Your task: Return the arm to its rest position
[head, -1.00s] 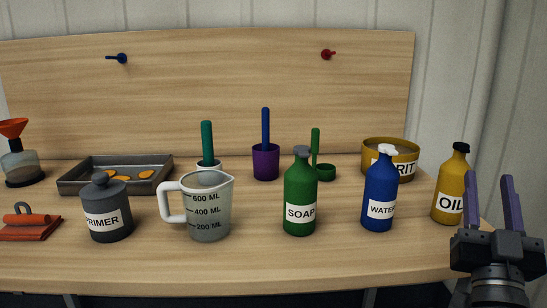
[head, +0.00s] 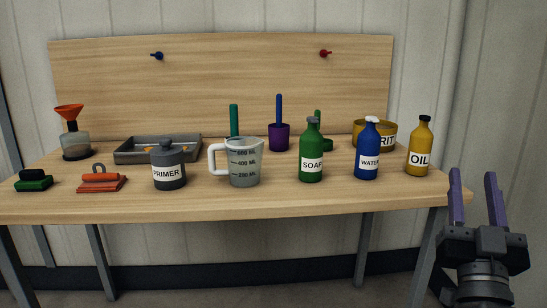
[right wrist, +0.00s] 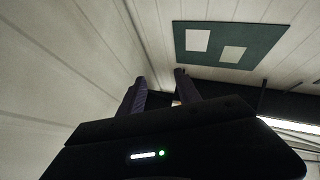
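My right gripper (head: 475,197) is at the lower right of the head view, in front of the table's right end and clear of everything on it. Its two purple fingers point up and stand apart, with nothing between them. In the right wrist view the same fingers (right wrist: 160,88) are apart and empty, seen against the wall. My left gripper is in neither view.
The wooden table (head: 230,207) holds a row of things: a primer pot (head: 168,180), a measuring jug (head: 243,172), soap (head: 311,145), water (head: 367,145) and oil (head: 420,140) bottles. A metal tray (head: 130,156) lies behind. The floor in front is clear.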

